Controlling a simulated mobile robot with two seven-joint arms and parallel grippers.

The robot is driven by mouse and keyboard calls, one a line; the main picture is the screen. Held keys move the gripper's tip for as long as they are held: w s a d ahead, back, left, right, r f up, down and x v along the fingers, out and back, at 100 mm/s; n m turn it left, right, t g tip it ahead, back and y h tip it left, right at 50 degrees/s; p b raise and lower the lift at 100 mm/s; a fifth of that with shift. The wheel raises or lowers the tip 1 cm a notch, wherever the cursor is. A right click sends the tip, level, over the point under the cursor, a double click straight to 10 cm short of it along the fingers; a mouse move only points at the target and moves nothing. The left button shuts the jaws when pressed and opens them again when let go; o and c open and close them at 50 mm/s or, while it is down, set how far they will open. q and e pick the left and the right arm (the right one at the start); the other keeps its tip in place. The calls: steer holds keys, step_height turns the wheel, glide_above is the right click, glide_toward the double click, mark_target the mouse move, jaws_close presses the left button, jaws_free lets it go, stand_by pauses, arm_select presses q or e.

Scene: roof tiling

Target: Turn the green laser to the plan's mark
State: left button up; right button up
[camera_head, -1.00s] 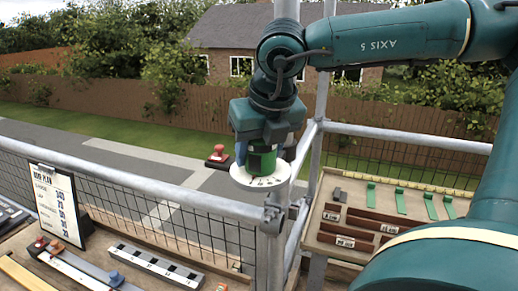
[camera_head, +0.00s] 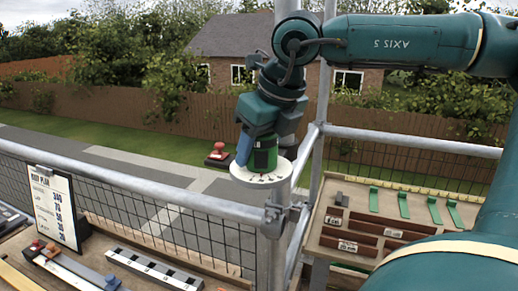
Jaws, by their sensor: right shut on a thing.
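The green laser (camera_head: 264,160) stands on a round white dial (camera_head: 243,175) with dark marks, on top of a scaffold post. My right gripper (camera_head: 256,150) comes down from above and is shut on the laser, hiding much of its body. A blue part (camera_head: 243,149) shows at the left side of the gripper. The dial's marks are too small to read. The plan (camera_head: 55,208) is a white sheet on a dark clipboard at the left, headed "ROOF PLAN", with several large numbers. My left gripper is not in view.
A red-topped device (camera_head: 217,155) shows just left of the dial. Scaffold rails (camera_head: 130,182) run beside it. A wooden tray (camera_head: 327,240) with green hooks and brown labelled strips lies at right. A grey slotted bar (camera_head: 155,270) and other tools lie on the bench at lower left.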

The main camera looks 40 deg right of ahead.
steer(key=o, duration=0.7)
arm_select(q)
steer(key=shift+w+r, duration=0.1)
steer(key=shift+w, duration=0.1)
arm_select(e)
steer(key=shift+o, duration=1.4)
arm_select(q)
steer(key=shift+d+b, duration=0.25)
steer(key=shift+b, duration=0.15)
arm_select(e)
steer(key=v, duration=1.3)
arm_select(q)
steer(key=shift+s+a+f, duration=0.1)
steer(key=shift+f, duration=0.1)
arm_select(e)
steer(key=shift+r, duration=0.1)
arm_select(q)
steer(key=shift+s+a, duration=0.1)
